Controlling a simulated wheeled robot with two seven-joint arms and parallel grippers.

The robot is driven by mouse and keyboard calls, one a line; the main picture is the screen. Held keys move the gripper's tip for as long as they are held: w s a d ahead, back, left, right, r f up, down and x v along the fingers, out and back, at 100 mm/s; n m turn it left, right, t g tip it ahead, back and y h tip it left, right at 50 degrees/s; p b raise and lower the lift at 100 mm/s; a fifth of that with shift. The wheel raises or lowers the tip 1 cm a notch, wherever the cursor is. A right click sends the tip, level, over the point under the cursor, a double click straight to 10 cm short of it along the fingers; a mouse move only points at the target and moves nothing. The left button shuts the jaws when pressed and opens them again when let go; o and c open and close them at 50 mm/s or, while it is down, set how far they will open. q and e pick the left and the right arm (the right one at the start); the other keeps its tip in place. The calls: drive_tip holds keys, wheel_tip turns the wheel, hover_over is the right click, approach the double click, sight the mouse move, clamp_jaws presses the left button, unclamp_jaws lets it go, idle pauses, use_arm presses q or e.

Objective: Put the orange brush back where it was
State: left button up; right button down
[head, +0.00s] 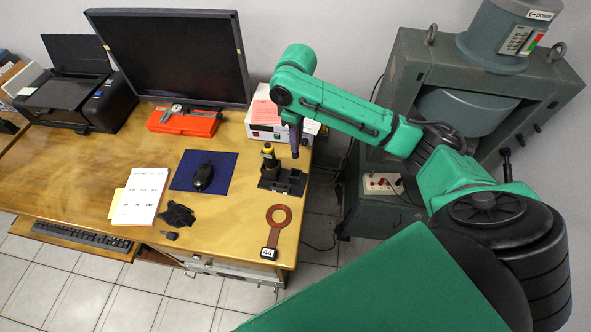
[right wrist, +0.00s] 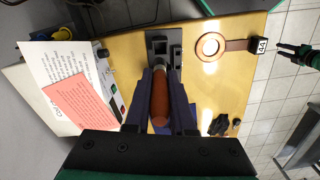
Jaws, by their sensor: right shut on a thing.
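My right gripper (head: 295,143) hangs over the right end of the table, above and slightly to the right of a black holder block (head: 288,183). In the right wrist view its dark blue fingers (right wrist: 162,76) are shut on the orange-brown handle of the orange brush (right wrist: 160,97). The brush's far end is hidden, and I cannot tell whether it touches the block. The holder block also shows in the right wrist view (right wrist: 176,42), with an open square socket.
A copper-coloured ring with a handle (head: 279,216) and number tag lies in front of the block. A white and red device (head: 262,118) stands behind it. A blue mat (head: 190,172) with a mouse lies left. A large grey machine (head: 415,90) stands right of the table.

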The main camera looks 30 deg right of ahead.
wheel_tip(320, 180, down, 6)
drive_tip(key=shift+a+r, duration=0.15)
wheel_tip(320, 180, down, 6)
drive_tip(key=shift+f+p, duration=0.25)
drive_tip(key=shift+p, duration=0.05)
use_arm(q)
drive_tip(key=shift+w+a+r, duration=0.25)
drive_tip(key=shift+a+r, duration=0.25)
use_arm(e)
drive_tip(key=shift+f, duration=0.4)
drive_tip(key=c, duration=0.8)
unclamp_jaws()
drive_tip(key=shift+f, duration=0.1)
drive_tip(key=shift+o, duration=0.2)
wheel_tip(320, 180, up, 12)
drive_tip(key=shift+r+b, duration=0.2)
drive_tip(key=shift+b, duration=0.1)
use_arm(q)
drive_tip(key=shift+f, duration=0.3)
use_arm(e)
drive_tip(key=shift+f, duration=0.1)
